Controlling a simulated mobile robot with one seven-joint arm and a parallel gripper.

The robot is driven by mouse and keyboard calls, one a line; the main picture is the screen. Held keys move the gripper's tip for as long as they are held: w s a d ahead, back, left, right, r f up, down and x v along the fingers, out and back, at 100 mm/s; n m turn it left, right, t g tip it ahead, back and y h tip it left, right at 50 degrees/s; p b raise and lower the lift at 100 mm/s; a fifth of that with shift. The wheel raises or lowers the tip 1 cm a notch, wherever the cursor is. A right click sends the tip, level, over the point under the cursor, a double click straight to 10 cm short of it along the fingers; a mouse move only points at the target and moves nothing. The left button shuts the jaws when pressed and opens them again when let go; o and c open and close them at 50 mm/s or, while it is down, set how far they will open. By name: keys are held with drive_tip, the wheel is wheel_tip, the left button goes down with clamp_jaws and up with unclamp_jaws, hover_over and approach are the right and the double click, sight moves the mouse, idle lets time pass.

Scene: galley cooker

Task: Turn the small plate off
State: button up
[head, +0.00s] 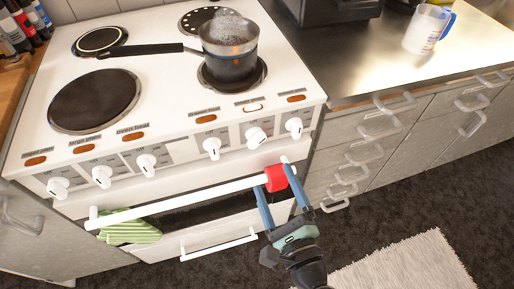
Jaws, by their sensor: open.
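The white cooker (170,75) has a row of white knobs along its front. The fifth knob from the left (256,136) looks turned compared with the fourth (211,148). The small labels on the right are too blurred to read surely. A saucepan (230,62) with bubbling contents stands on the front right plate. My gripper (273,182) is open below the right-hand knobs, its blue fingers on either side of a red piece (276,178) on the oven handle; contact is unclear.
The white oven handle (185,202) runs across the front, with a green striped cloth (130,232) at its left. The pan's black handle (140,50) points left. A measuring jug (428,30) stands on the right counter. A pale rug (405,265) lies on the floor.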

sight(258, 144)
drive_tip(key=x, duration=1)
drive_tip(key=shift+w, duration=0.1)
drive_tip(key=c, duration=1.4)
drive_tip(key=shift+o, duration=0.2)
drive_tip(key=shift+f, duration=0.1)
drive_tip(key=n+b, duration=0.4)
drive_tip(key=shift+f, duration=0.2)
drive_tip(key=shift+r+n+b, duration=0.15)
drive_tip(key=shift+n+b, duration=1.55)
drive_tip(key=shift+n, duration=0.7)
drive_tip(key=o, duration=1.4)
drive_tip(key=shift+r, duration=0.1)
drive_tip(key=shift+c, duration=0.2)
